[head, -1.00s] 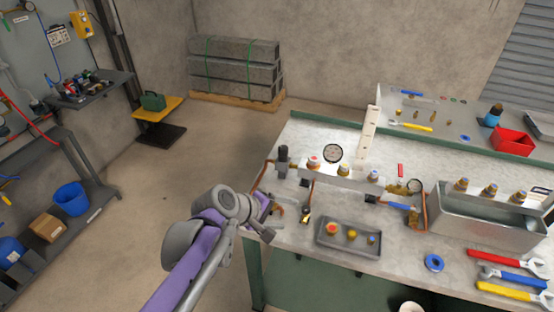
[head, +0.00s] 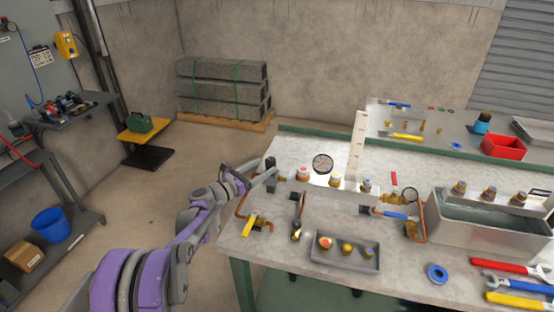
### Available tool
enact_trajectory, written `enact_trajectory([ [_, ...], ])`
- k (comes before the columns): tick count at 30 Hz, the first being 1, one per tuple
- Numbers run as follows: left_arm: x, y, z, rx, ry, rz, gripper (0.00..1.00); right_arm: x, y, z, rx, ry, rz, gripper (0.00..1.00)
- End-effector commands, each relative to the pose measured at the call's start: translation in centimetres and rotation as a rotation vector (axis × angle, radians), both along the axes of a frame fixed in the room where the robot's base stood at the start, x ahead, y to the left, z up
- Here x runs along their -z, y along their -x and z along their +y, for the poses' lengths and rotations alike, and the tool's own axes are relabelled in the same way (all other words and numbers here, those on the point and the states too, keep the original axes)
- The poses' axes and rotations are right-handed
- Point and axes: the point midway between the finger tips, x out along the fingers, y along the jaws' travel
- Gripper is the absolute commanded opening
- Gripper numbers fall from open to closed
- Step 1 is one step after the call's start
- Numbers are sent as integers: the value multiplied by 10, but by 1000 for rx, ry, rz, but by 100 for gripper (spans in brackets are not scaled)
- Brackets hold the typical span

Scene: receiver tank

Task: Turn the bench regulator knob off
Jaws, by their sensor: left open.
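The bench regulator seems to be the dark upright piece with a black knob (head: 270,161) at the left end of the pale manifold block (head: 331,187) on the bench. My left gripper (head: 272,174) reaches in from the left, its jaws open, with its fingers at the dark piece's lower part. The fingers hide some of it, and I cannot tell whether they touch it. A round white dial gauge (head: 322,164) stands behind the manifold, right of the knob. My right gripper is not in view.
Capped fittings stand along the manifold. A yellow-handled valve (head: 250,224) on copper pipe sits in front, near the bench's left edge. A grey tray (head: 343,256) of fittings and a metal tank (head: 487,215) lie to the right. The floor left of the bench is open.

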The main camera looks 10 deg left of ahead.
Motion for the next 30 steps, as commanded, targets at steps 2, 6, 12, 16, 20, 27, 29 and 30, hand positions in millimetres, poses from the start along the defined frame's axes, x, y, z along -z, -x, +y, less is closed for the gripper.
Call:
enact_trajectory([
  [2, -1, -15, -10, 2, -1, -1, 78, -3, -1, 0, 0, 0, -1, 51],
  [6, -1, -36, -23, 2, -2, -1, 78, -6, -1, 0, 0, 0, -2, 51],
  [12, -1, -56, -34, 0, -2, 0, 78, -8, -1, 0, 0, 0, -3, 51],
  [16, 0, -61, -37, 0, -2, 0, 78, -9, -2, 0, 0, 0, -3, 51],
  [20, 0, -61, -38, 0, -4, 0, 78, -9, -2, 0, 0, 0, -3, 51],
  [27, 0, -61, -37, 0, -4, 0, 56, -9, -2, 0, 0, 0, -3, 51],
  [29, 0, -61, -37, 0, -4, 0, 46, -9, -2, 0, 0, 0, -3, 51],
  [30, 0, -61, -37, 0, -4, 0, 38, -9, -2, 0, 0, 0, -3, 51],
])
